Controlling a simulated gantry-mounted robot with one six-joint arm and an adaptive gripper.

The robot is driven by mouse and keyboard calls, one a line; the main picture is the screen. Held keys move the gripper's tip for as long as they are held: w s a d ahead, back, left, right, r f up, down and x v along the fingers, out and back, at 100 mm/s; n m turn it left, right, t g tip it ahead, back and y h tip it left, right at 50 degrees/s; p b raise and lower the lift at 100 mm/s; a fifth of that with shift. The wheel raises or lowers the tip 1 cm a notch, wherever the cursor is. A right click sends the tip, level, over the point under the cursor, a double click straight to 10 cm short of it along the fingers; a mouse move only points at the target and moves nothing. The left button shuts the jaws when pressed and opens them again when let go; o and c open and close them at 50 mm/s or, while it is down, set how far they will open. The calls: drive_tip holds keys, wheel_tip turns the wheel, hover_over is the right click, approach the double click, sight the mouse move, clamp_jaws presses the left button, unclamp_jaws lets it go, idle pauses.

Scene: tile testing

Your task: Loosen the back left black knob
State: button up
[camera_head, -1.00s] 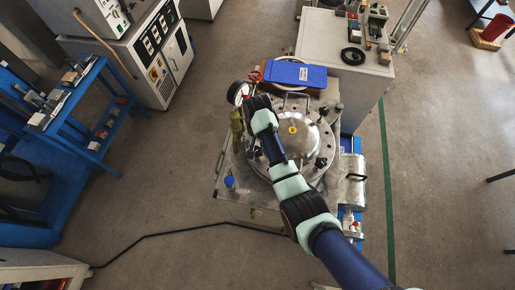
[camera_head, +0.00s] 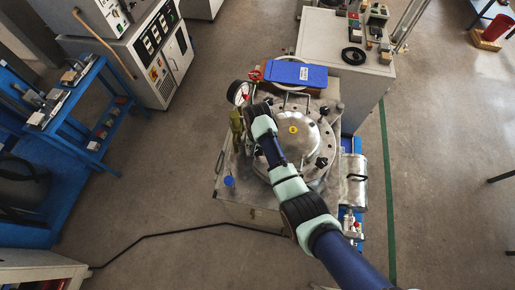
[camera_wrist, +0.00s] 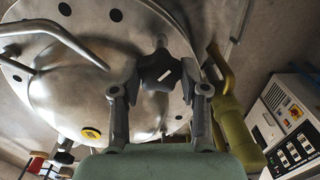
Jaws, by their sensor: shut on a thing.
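The back left black knob (camera_wrist: 160,72) is a star-shaped knob with a white mark, at the rim of the round metal lid (camera_wrist: 75,95). In the wrist view my gripper (camera_wrist: 160,88) has one finger on each side of the knob and is shut on it. In the head view the lid (camera_head: 307,141) sits on the pressure vessel, and my gripper (camera_head: 252,108) reaches its back left rim. My arm hides the knob there. Another black knob (camera_head: 321,163) shows at the lid's front right.
A pressure gauge (camera_head: 238,93) and a yellow-green valve (camera_head: 236,122) stand close to the left of my gripper; the valve also shows in the wrist view (camera_wrist: 226,105). A blue cap (camera_head: 229,181) is at front left.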

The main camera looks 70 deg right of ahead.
drive_tip(key=shift+r+n+p, duration=0.1)
drive_tip(key=shift+n+p, duration=0.2)
drive_tip(key=shift+n, duration=0.1)
drive_tip(key=n+p, duration=0.1)
drive_tip(key=n, duration=0.1)
drive_tip(key=shift+n+p, duration=0.3)
drive_tip(key=shift+n, duration=0.1)
drive_tip(key=n+p, duration=0.2)
drive_tip(key=n, duration=0.3)
drive_tip(key=n+p, duration=0.1)
drive_tip(key=n, duration=0.3)
drive_tip(key=shift+n, duration=2.7)
drive_tip(key=shift+p, duration=0.3)
drive_tip(key=o, duration=1.2)
drive_tip(key=shift+c, duration=0.2)
